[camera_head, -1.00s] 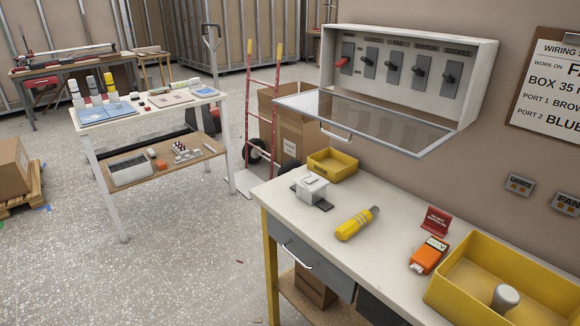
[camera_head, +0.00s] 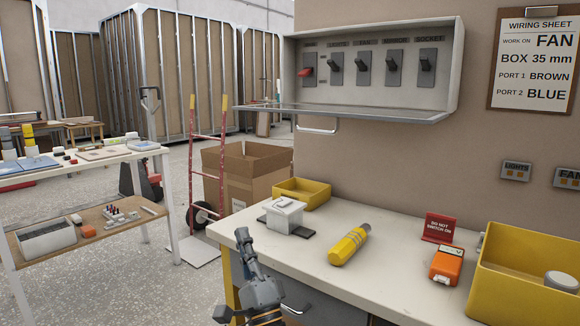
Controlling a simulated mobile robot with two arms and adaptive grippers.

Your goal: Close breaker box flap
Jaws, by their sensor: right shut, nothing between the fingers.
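The breaker box (camera_head: 450,65) hangs on the wall above the workbench, with a row of several switches inside. The leftmost switch (camera_head: 306,72) is red and the others are dark. Its clear flap (camera_head: 345,112) is open, hinged at the bottom edge and sticking out nearly level toward me. A metal handle (camera_head: 317,129) hangs below the flap's left front part. My right gripper (camera_head: 244,238) is at the bottom, in front of the bench's left edge, pointing up. It is shut and empty, below and left of the flap, well apart from it. My left gripper is not in view.
The bench (camera_head: 400,262) holds a yellow tray (camera_head: 303,193), a white box (camera_head: 284,214), a yellow-handled tool (camera_head: 348,246), an orange meter (camera_head: 446,266), a red sign (camera_head: 438,227) and a large yellow bin (camera_head: 530,255). Space between bench and flap is free.

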